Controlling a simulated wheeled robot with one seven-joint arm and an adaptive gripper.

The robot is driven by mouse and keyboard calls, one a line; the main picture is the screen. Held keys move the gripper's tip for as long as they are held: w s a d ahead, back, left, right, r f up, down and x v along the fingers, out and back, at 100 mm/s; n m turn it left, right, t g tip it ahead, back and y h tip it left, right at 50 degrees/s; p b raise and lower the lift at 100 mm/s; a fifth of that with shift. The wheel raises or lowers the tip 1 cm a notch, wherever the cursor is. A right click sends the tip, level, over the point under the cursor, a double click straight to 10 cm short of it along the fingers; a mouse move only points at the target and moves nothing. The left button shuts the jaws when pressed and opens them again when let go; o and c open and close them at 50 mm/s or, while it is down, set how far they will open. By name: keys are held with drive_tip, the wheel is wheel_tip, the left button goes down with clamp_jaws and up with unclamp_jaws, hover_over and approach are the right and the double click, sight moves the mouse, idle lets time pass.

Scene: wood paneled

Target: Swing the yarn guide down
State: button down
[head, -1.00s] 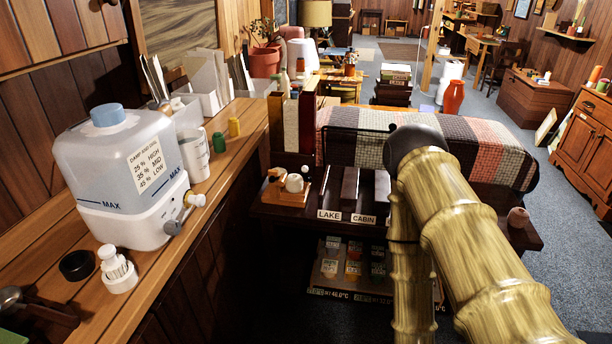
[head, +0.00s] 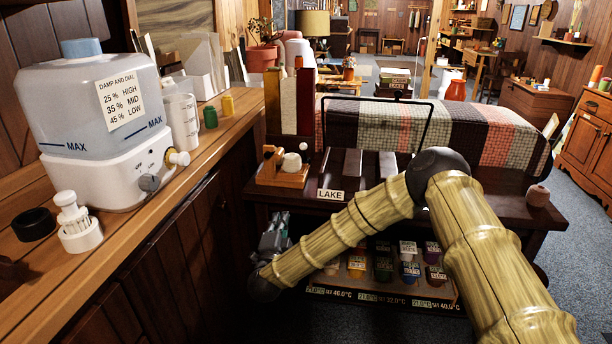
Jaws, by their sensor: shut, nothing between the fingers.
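A thin black wire frame (head: 376,97) stands raised above the dark table (head: 252,205), in front of the plaid cloth; it looks like the yarn guide, but I cannot be sure. On the table's left end sits a small wooden device (head: 283,178) with a white ball-like part (head: 292,162) and a knob. My gripper (head: 276,228) is beside the table's left front edge, below and in front of the wooden device, apart from the wire frame. It is shut and empty. Its fingertips are small and dark in this view.
A wooden counter (head: 140,215) runs along the left, holding a water-tank device (head: 95,130), a white stamp-like piece (head: 76,222) and a black ring (head: 33,224). Several small jars (head: 383,268) stand on the shelf under the table. A LAKE sign (head: 331,195) is on the table's front.

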sight(305, 154)
drive_tip(key=w+d+r+m+h+b, duration=0.1)
drive_tip(key=w+d+r+m+h, duration=0.1)
drive_tip(key=w+d+r+m, duration=0.1)
drive_tip(key=w+d+r+m+h+b, duration=0.1)
drive_tip(key=w+d+r+m+h, duration=0.2)
drive_tip(key=w+r, duration=0.1)
drive_tip(key=w+d+r+m+g+h+b, duration=0.1)
drive_tip(key=w+d+r+m+h+b, duration=0.1)
drive_tip(key=w+d+r+m+h, duration=0.1)
drive_tip(key=shift+w+d+r, duration=0.45)
drive_tip(key=shift+w+r, duration=0.3)
drive_tip(key=w, duration=0.2)
drive_tip(key=w+r, duration=0.1)
drive_tip(key=shift+a+b, duration=0.25)
drive_tip(key=shift+b, duration=0.05)
drive_tip(key=shift+w+a+r, duration=0.1)
drive_tip(key=shift+w+r, duration=0.15)
drive_tip(key=shift+w, duration=0.3)
drive_tip(key=shift+w+d+r, duration=0.25)
drive_tip(key=shift+w+r, duration=0.7)
drive_tip(key=shift+r, duration=0.2)
